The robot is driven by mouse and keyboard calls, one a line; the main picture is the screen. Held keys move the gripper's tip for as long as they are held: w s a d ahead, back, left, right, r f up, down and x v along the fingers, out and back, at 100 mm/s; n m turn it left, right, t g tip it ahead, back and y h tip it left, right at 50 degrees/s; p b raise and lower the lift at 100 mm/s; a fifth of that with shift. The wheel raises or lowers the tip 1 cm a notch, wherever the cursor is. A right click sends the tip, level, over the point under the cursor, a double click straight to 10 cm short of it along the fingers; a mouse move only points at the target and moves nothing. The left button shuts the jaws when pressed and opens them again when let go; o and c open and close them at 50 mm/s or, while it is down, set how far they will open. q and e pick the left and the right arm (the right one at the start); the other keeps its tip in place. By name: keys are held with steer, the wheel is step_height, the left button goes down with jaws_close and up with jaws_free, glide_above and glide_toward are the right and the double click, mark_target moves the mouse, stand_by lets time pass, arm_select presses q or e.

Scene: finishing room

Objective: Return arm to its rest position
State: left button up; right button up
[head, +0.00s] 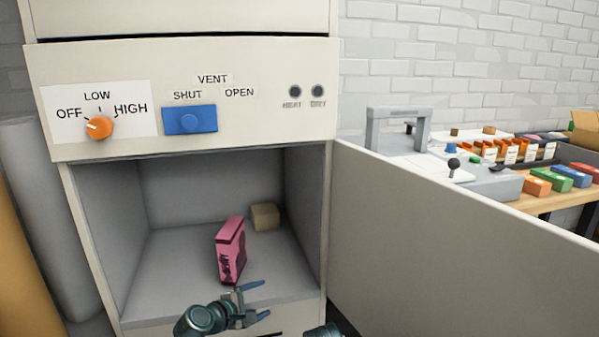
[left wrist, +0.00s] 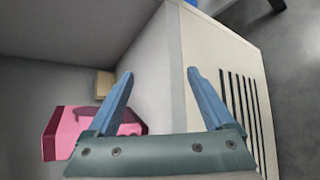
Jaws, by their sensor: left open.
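My left gripper (head: 265,299) is at the front opening of the cabinet, its fingers spread and nothing between them.
A tan block (head: 265,216) sits deeper in the cabinet (head: 165,310). Its door (head: 430,255) stands open to the right. Above are an orange knob (head: 99,127) and a blue vent slider (head: 190,118). A workbench with coloured boxes (head: 570,177) stands behind the door.

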arm_select(q)
steer(key=s+a+f+m+g+y, duration=0.25)
steer(key=s+f+m+g, duration=0.35)
steer(key=m, duration=0.3)
steer(key=s+a+f+m+g+y, duration=0.2)
steer(key=s+f+m+g+y, duration=0.2)
steer(key=s+f+m, duration=0.35)
steer(key=s+d+r+m+g+y+p, duration=0.1)
steer(key=s+d+r+m+y+p, duration=0.15)
steer(key=s+d+m, duration=0.55)
step_height(320, 180, up, 38)
steer(key=d+n+h+p, duration=0.1)
steer(key=d+n+p, duration=0.1)
steer(key=p, duration=3.5)
steer(key=shift+w+d+r+n+p, duration=0.15)
steer(key=shift+w+r+n+p, duration=0.2)
steer(key=shift+n, duration=0.4)
steer(key=shift+w+f, duration=0.1)
steer(key=shift+f, duration=0.05)
